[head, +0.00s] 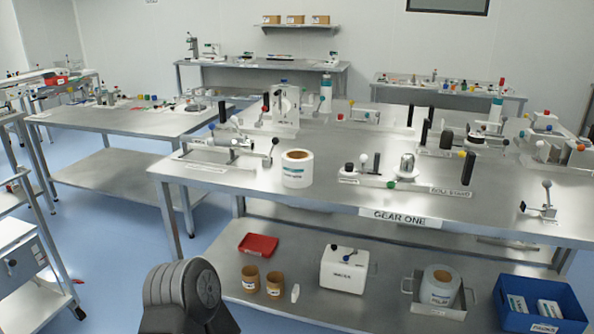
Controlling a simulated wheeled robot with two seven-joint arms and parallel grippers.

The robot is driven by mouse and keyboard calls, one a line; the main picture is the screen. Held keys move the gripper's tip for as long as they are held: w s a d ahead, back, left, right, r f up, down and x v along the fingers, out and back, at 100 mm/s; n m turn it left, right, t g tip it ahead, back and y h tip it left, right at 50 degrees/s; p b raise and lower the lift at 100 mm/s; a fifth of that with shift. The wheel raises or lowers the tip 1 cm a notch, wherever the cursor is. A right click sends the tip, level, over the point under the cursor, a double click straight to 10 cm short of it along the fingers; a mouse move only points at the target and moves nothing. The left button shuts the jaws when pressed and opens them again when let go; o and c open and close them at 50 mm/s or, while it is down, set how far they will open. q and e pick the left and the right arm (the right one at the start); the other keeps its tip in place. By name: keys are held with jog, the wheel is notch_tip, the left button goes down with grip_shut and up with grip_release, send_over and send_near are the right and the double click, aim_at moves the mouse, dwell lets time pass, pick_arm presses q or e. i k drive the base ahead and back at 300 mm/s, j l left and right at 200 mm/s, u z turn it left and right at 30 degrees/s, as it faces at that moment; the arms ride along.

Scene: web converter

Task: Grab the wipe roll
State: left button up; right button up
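A white roll (296,172) with a brown core and a green-marked label stands upright on the front edge area of the steel table. A second white roll (439,288) with a similar core and a blue-marked label stands in a grey metal tray (417,306) on the lower shelf. The label text is too small to read, so I cannot tell which one is the wipe roll. Neither of my grippers shows in the head view. A dark grey ribbed part of mine is at the bottom, left of the centre, apart from both rolls.
The steel table (330,203) carries clamp fixtures, and a "GEAR ONE" sign (399,218) is on its front edge. The lower shelf holds a red tray (258,245), two brown cores, a white box (344,270) and a blue bin (543,306). Blue floor is open at left.

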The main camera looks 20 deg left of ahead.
aim_at(297, 165)
jog(key=i+j, duration=0.1)
jog(key=i, duration=0.9)
